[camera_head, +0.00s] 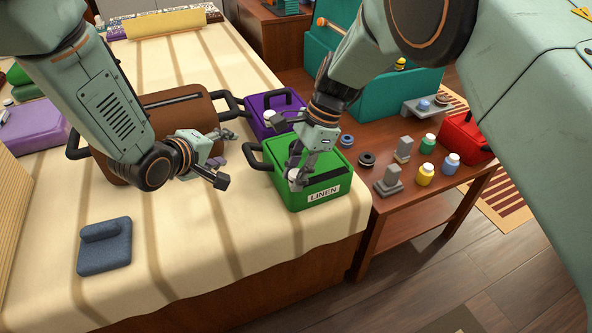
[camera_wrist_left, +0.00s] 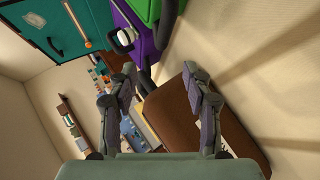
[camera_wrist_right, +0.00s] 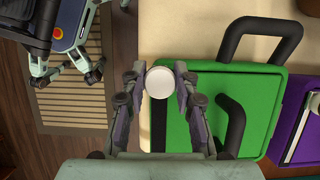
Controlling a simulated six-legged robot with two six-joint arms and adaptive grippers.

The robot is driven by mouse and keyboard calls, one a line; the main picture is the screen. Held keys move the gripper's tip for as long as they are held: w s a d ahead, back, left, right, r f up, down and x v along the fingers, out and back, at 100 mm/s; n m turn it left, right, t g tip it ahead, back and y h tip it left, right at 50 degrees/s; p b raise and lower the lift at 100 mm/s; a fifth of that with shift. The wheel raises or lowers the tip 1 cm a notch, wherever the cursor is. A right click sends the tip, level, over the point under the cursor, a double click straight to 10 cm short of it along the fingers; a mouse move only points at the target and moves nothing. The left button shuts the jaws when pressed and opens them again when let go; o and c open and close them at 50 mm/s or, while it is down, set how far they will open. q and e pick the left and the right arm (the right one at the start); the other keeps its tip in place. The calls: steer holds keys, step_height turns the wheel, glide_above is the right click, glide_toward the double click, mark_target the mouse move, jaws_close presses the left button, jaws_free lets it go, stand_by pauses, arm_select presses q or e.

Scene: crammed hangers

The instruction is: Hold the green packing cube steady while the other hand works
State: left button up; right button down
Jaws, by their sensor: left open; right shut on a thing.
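The green packing cube (camera_head: 316,192), labelled LINEN, sits upright near the front right edge of the cloth-covered surface, with a black handle at its left. It also shows in the right wrist view (camera_wrist_right: 258,85). My right gripper (camera_head: 298,172) is over its top, shut on a white round knob (camera_wrist_right: 160,83) above a dark strip; whether the knob is fixed to the cube I cannot tell. My left gripper (camera_head: 223,158) is open and empty, left of the green cube and beside the brown case (camera_head: 170,113). Nothing is between its fingers in the left wrist view (camera_wrist_left: 160,80).
A purple cube (camera_head: 262,103) stands just behind the green one. A side table (camera_head: 405,205) at right holds several small bottles, grey blocks, a red case (camera_head: 463,138) and a teal box (camera_head: 330,95). A blue-grey cushion (camera_head: 105,250) lies front left. Cloth between is bare.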

mark_target(243, 148)
arm_select(q)
steer(key=x, duration=1.1)
steer(key=shift+w+d+f, duration=0.15)
steer(key=shift+f, duration=0.05)
steer(key=shift+c, duration=0.4)
jaws_close()
stand_by(0.3)
steer(key=shift+f, duration=0.1)
arm_select(e)
steer(key=w+d, duration=0.4)
steer(key=d, duration=0.7)
steer(key=shift+w, duration=0.35)
steer(key=c, duration=0.9)
jaws_free()
steer(key=shift+c, duration=0.2)
steer(key=shift+r, duration=0.15)
